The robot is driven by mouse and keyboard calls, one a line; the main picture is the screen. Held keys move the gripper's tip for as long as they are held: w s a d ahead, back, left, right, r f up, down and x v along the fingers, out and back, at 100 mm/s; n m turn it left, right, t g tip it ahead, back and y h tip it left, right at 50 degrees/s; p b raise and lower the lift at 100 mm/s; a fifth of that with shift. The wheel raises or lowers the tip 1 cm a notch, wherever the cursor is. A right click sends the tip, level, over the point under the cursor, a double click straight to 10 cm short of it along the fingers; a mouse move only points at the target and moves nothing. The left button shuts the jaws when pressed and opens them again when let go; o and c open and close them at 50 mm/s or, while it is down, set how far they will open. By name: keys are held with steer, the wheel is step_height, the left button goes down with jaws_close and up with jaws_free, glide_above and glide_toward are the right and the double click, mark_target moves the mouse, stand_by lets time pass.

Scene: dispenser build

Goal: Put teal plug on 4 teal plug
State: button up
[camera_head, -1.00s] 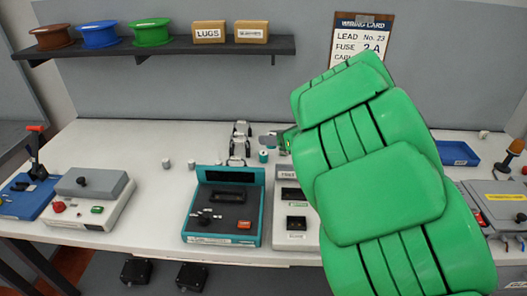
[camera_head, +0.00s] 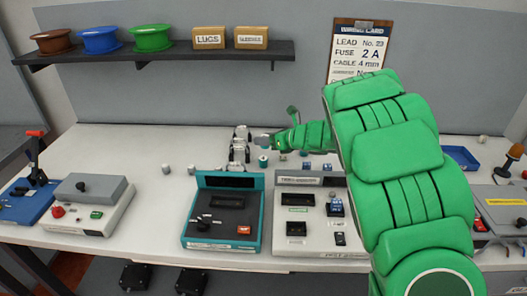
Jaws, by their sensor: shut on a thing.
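A small teal plug (camera_head: 263,161) with a pale top stands on the white table, right of the silver clips. My gripper (camera_head: 274,142) is at the end of my green arm, at the back middle of the table, just above and right of that plug. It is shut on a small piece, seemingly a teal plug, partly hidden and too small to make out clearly. I cannot tell whether it touches the standing plug. No number shows on the plugs.
Silver clips (camera_head: 239,146) stand close left of the gripper. A teal-framed tester (camera_head: 224,213) and a white tester (camera_head: 296,216) are in front. Small grey plugs (camera_head: 166,169) stand left. A blue tray (camera_head: 460,157) is at right. A shelf (camera_head: 160,50) with spools hangs behind.

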glide_above(265, 158)
steer(key=shift+a+f, duration=0.15)
steer(key=shift+f, duration=1.15)
steer(key=shift+a+f, duration=0.15)
steer(key=shift+f, duration=2.5)
steer(key=shift+f, duration=0.15)
steer(key=o, duration=1.1)
steer(key=shift+s+d+r, duration=0.15)
steer(key=shift+d+r, duration=0.05)
steer(key=shift+r, duration=0.05)
steer(key=v, duration=1.1)
steer(key=shift+d, duration=0.2)
steer(key=shift+s+r, duration=0.1)
